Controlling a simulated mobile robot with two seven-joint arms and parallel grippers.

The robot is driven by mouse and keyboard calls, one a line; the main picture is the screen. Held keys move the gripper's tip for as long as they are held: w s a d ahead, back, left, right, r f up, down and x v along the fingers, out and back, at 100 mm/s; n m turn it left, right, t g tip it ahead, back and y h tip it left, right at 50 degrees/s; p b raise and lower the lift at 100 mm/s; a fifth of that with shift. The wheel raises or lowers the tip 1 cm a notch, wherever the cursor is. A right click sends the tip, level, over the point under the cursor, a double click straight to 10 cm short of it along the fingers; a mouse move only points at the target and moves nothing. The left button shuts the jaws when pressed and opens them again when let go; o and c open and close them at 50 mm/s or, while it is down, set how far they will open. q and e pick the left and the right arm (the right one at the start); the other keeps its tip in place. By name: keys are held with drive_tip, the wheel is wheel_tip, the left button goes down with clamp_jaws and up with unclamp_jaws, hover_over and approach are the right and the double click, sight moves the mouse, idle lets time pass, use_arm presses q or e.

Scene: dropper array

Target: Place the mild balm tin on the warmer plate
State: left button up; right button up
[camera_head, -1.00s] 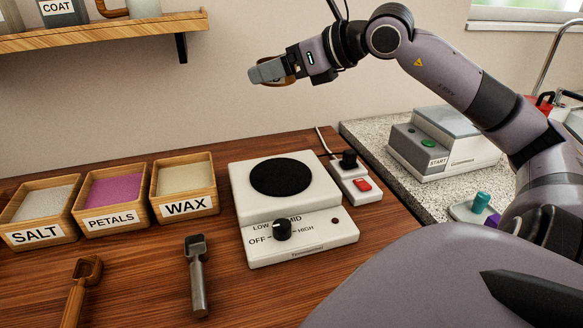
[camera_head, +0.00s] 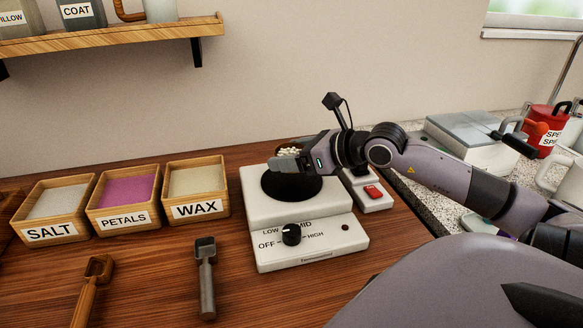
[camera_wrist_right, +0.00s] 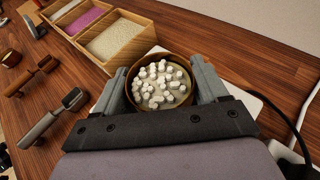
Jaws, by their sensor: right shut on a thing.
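The balm tin (camera_wrist_right: 158,84) is a round brownish tin filled with white pellets. My right gripper (camera_wrist_right: 161,88) is shut on it, one finger on each side, in the right wrist view. In the head view the right gripper (camera_head: 285,162) is over the back of the black round warmer plate (camera_head: 285,189), and only the tin's pellet-filled top (camera_head: 289,150) shows behind the fingers. I cannot tell whether the tin touches the plate. No label on the tin is readable. The warmer's knob (camera_head: 291,234) is on its front panel. My left gripper is not in view.
Wooden boxes of salt (camera_head: 55,213), petals (camera_head: 125,200) and wax (camera_head: 197,190) stand left of the warmer. A grey scoop (camera_head: 206,277) and a wooden scoop (camera_head: 93,289) lie in front. A switch box with a red button (camera_head: 373,192) sits right of the warmer.

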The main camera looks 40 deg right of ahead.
sight(292, 180)
drive_tip(key=shift+f, duration=1.75)
drive_tip(key=shift+f, duration=0.15)
drive_tip(key=o, duration=1.1)
drive_tip(key=shift+r, duration=0.2)
drive_tip(key=shift+v, duration=6.05)
